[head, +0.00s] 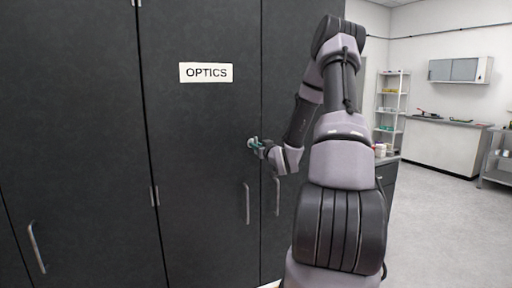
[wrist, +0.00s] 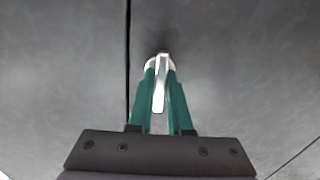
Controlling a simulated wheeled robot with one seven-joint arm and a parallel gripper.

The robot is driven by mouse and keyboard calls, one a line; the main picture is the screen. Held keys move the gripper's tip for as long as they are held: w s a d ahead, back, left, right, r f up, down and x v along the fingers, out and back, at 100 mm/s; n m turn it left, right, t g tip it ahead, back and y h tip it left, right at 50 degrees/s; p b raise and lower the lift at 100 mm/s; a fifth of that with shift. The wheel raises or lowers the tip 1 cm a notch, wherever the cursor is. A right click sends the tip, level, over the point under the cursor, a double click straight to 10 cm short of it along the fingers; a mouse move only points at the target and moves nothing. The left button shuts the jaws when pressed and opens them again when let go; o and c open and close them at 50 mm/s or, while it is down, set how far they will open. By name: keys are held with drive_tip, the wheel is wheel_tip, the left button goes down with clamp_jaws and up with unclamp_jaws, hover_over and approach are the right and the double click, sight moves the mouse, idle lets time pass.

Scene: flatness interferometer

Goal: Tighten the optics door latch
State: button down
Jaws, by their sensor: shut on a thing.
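The optics door (head: 200,140) is a dark cabinet panel under a white OPTICS label (head: 206,72), and it looks closed. The latch (wrist: 160,88) is a small silver lever on a round base, seen in the wrist view between my green fingers. In the head view the latch (head: 252,143) is small and partly hidden by my gripper. My gripper (head: 260,146) reaches the door from the right. In the wrist view my gripper (wrist: 160,85) is shut on the latch lever, with one finger on each side. The lever's angle on the door is hard to judge.
Vertical bar handles stand below the latch, one on the optics door (head: 247,203) and one on the panel to its right (head: 277,196). Another handle (head: 36,247) is at far left. Shelves (head: 391,100) and a counter (head: 440,145) stand at the back right, with open floor before them.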

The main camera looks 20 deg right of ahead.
idle(0.4)
drive_tip(key=c, duration=0.9)
unclamp_jaws()
drive_tip(key=shift+o, duration=0.2)
drive_tip(key=shift+s, duration=0.1)
drive_tip(key=s, duration=1)
drive_tip(key=shift+s+d, duration=0.2)
drive_tip(key=shift+s, duration=0.15)
